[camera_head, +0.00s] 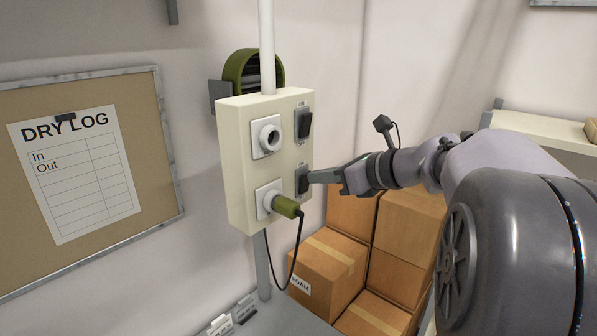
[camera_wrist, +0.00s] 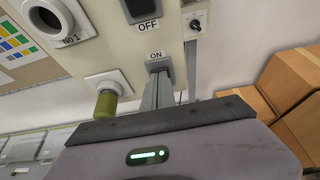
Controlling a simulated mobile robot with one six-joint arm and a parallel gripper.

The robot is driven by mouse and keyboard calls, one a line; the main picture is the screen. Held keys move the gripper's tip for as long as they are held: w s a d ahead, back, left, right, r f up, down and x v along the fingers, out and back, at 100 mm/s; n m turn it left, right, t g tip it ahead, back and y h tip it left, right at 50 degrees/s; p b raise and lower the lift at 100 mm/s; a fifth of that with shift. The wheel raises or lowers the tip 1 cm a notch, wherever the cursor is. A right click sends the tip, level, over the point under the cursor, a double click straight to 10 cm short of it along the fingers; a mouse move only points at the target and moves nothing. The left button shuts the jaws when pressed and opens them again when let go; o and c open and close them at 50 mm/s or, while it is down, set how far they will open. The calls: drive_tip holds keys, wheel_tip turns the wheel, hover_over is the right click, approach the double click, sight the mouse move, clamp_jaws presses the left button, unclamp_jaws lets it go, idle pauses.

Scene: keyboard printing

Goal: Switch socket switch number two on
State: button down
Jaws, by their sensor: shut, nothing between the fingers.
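The cream socket box (camera_head: 237,170) carries an upper empty socket (camera_head: 268,135) marked No 1 and a lower socket (camera_head: 265,197) holding a green plug (camera_head: 287,207). The dark upper switch (camera_head: 305,123) sits to the right of the upper socket. The lower switch (camera_head: 302,182), beside the plugged socket, has an ON label (camera_wrist: 156,55) above it in the wrist view. My gripper (camera_head: 314,177) is shut and empty, its tips at the lower switch and seemingly touching it. The fingers (camera_wrist: 160,92) partly hide that switch, so its position is unclear.
A white pipe (camera_head: 267,50) rises from the box. The plug's black cable (camera_head: 297,250) hangs below. Cardboard boxes (camera_head: 328,262) are stacked below and behind my arm. A DRY LOG board (camera_head: 165,195) hangs at left, and a shelf (camera_head: 545,137) is at right.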

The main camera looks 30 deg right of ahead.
drive_tip(key=shift+w, duration=0.15)
drive_tip(key=shift+w+a+r+g+p, duration=0.15)
drive_tip(key=shift+r+g+p, duration=0.3)
drive_tip(key=shift+p, duration=0.8)
drive_tip(key=shift+w+r+p, duration=0.2)
drive_tip(key=shift+r+p, duration=0.1)
drive_tip(key=shift+p, duration=0.6)
drive_tip(key=shift+w+r+g+p, duration=0.15)
drive_tip(key=shift+r+g+p, duration=0.15)
drive_tip(key=shift+p, duration=0.25)
